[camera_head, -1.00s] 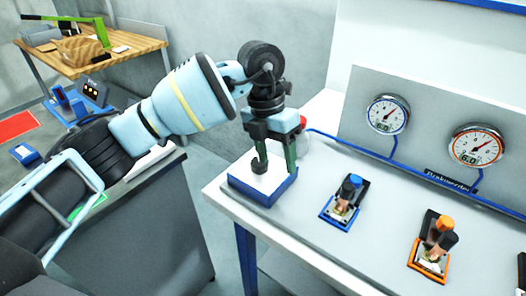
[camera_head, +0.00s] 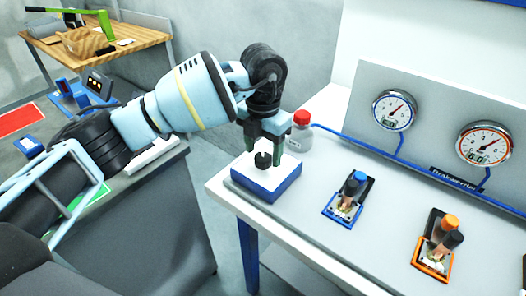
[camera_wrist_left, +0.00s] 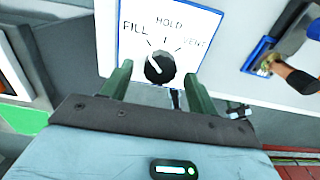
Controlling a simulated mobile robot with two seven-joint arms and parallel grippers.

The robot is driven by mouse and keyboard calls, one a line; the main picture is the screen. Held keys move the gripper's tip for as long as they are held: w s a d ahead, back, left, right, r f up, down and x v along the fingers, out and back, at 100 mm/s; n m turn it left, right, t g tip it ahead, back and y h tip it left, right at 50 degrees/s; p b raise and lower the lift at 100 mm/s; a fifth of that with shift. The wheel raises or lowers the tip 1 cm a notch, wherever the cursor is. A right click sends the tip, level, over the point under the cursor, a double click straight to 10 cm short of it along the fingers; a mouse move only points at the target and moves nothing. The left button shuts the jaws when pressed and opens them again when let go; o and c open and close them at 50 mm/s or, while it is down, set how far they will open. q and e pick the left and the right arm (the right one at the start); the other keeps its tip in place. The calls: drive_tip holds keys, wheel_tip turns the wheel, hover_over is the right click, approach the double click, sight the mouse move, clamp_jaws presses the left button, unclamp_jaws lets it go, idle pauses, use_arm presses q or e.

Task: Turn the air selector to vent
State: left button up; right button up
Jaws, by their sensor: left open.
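The air selector is a black knob (camera_head: 263,160) on a white-topped box with blue sides (camera_head: 268,188) at the near left corner of the bench. In the left wrist view the knob (camera_wrist_left: 160,67) sits on a plate (camera_wrist_left: 205,22) lettered FILL, HOLD and VENT from left to right. A pale line on the knob seems to lean toward the FILL side. My left gripper (camera_head: 263,146) is open just above the box. In the left wrist view its green fingers (camera_wrist_left: 158,72) stand either side of the knob, with gaps visible. My right gripper is not in view.
A red-capped bottle (camera_head: 300,132) stands close behind the box. A blue-framed valve (camera_head: 347,199) and an orange-framed valve (camera_head: 437,246) are to the right. Two gauges (camera_head: 394,110) are on the back panel with blue tubing. Bare bench top lies between the box and the blue valve.

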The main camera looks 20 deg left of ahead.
use_arm(q)
drive_tip(key=shift+f, duration=0.55)
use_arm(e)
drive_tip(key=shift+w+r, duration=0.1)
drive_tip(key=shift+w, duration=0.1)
use_arm(q)
drive_tip(key=c, duration=1)
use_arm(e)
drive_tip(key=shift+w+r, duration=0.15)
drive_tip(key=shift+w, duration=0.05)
